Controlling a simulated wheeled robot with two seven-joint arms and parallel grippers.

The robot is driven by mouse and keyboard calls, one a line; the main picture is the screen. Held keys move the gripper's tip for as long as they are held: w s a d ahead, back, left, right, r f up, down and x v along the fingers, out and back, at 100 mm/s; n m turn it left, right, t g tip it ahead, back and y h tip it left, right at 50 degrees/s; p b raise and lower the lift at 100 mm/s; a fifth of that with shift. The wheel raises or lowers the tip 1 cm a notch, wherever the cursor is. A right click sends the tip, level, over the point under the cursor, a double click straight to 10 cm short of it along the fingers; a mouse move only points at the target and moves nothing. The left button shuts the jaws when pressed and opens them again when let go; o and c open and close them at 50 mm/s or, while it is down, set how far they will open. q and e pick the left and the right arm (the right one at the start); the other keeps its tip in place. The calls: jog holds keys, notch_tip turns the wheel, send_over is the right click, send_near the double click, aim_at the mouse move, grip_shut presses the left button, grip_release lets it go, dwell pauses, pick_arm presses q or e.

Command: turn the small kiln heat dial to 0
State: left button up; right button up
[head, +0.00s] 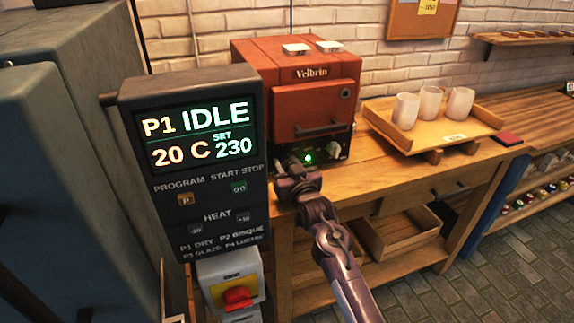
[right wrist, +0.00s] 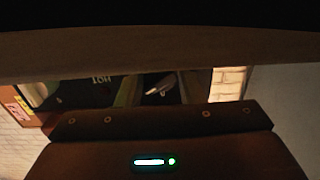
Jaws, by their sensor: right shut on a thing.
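The small kiln (head: 312,92) is a red-orange box marked Velbrin, standing on the wooden bench with its door shut. Its dark lower panel shows a lit green lamp (head: 308,157) and a pale knob (head: 334,150) at the right. My right gripper (head: 290,172) is at the left part of this panel, shut on a dial there. The gripper covers that dial, so its pointer and setting cannot be read. The right wrist view is dark and shows no clear dial. My left gripper is not in view.
A large controller (head: 205,165) reading P1 IDLE, 20 C, set 230 stands close at left, above a red switch (head: 237,298) on a yellow plate. A wooden tray (head: 440,125) with 3 white cups sits right of the kiln. An open wooden box (head: 400,235) is below the bench top.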

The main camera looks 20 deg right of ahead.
jog(key=shift+r+n+p, duration=0.1)
jog(key=shift+n+p, duration=0.45)
jog(key=shift+n, duration=0.45)
jog(key=n+p, duration=0.1)
jog(key=n, duration=0.2)
jog(key=shift+d+n, duration=0.1)
jog(key=shift+n, duration=0.2)
jog(key=n+p, duration=0.1)
jog(key=n, duration=0.1)
jog(key=shift+n, duration=0.3)
jog(key=shift+n+p, duration=0.5)
jog(key=shift+n, duration=1.3)
jog(key=o, duration=1)
jog(key=shift+c, duration=0.2)
